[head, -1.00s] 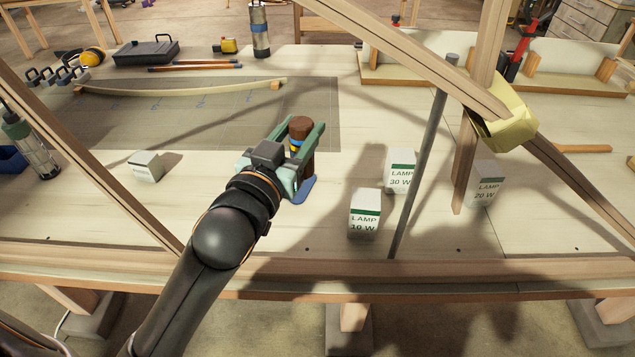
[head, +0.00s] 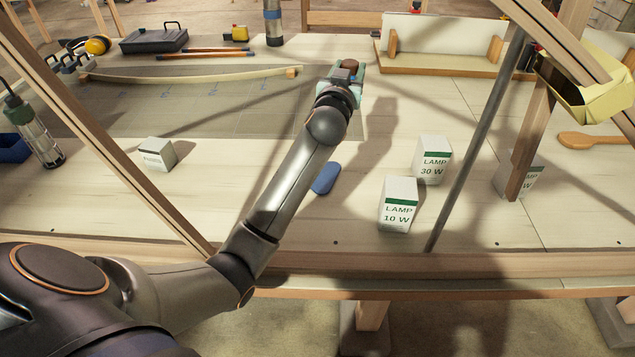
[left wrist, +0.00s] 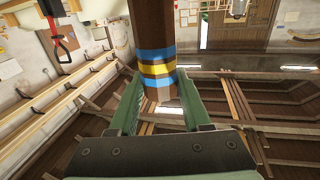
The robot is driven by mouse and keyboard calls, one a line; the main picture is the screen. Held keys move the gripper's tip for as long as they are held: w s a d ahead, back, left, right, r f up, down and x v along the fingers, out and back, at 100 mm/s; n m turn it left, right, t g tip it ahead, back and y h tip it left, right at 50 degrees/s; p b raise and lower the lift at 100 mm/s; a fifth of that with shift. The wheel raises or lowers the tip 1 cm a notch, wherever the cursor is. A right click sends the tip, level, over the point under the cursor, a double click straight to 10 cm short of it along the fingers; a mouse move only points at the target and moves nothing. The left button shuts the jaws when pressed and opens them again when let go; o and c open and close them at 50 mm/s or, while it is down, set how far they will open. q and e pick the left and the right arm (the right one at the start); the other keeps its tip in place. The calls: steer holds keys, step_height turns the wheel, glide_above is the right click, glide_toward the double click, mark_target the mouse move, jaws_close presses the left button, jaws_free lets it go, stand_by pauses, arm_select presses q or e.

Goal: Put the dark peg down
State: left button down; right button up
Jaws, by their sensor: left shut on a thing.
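The dark peg (head: 351,65) is brown; in the left wrist view (left wrist: 150,28) it has blue and yellow bands. My right gripper is not in view.
A blue oval piece (head: 325,178) lies on the bench. White lamp boxes (head: 398,204) (head: 432,160) stand right of it. A grey rod (head: 478,140) and wooden posts (head: 535,130) slant across the right. A bent lath (head: 190,75) lies on the grey mat (head: 230,112).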

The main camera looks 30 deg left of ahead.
arm_select(q)
steer(key=shift+w+a+f, duration=0.35)
steer(key=shift+w+a, duration=0.35)
steer(key=shift+w, duration=0.05)
steer(key=shift+s+a+f, duration=0.15)
steer(key=shift+s+f, duration=0.05)
steer(key=shift+s+a+f+p, duration=0.15)
steer(key=shift+s+a+f, duration=0.2)
steer(key=shift+s+f, duration=1.8)
steer(key=shift+s+a+f+p, duration=0.1)
steer(key=shift+s+a+f, duration=0.25)
steer(key=shift+s+f, duration=1.8)
steer(key=shift+s+a+f+p, duration=0.15)
steer(key=shift+s+a+f, duration=0.2)
steer(key=shift+s+f, duration=1.8)
steer(key=shift+s, duration=0.15)
steer(key=c, duration=0.8)
jaws_free()
steer(key=shift+f, duration=0.1)
steer(key=o, duration=0.4)
steer(key=shift+o, duration=0.2)
